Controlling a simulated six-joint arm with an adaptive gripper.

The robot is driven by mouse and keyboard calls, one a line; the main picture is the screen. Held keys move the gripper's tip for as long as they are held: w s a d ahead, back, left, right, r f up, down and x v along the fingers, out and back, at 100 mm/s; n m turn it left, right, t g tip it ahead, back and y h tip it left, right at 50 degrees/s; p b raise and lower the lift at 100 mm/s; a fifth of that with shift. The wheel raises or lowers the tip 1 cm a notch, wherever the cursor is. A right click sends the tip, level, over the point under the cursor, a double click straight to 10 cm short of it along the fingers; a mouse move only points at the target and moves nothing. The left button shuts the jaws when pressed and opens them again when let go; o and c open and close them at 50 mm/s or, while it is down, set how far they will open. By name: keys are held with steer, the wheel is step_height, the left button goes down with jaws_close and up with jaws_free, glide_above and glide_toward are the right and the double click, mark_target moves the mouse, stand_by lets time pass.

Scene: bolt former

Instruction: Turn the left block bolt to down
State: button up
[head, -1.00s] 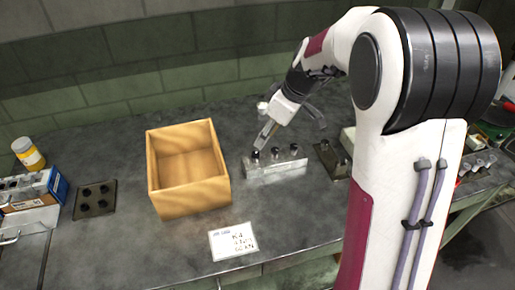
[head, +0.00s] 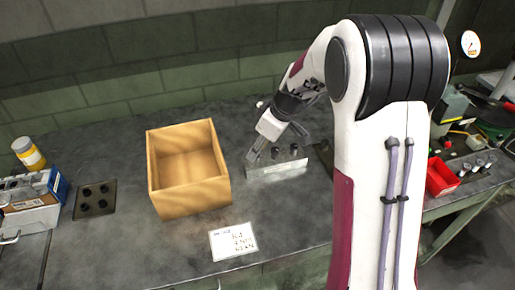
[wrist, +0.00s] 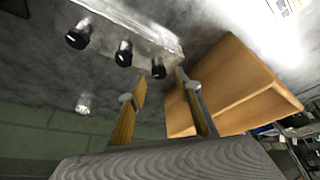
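The pale metal block (head: 277,170) stands on the bench right of the wooden box, with three black-headed bolts along it. In the wrist view the block (wrist: 140,25) is at the top, and its left bolt (wrist: 158,70) is the one nearest the box. My gripper (wrist: 161,84) is open, its two fingers apart with the left bolt's head showing just beyond the gap between the tips. In the head view my gripper (head: 252,156) is at the block's left end and covers the left bolt. Contact with the bolt cannot be told.
The open wooden box (head: 188,205) stands close left of the block. A paper card (head: 233,241) lies in front. A dark plate with several holes (head: 95,199) and a blue-white carton (head: 35,200) are at left. A red bin (head: 442,177) stands at right.

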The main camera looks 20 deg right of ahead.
steer(key=shift+w+a+f, duration=0.1)
steer(key=shift+f, duration=0.35)
jaws_close()
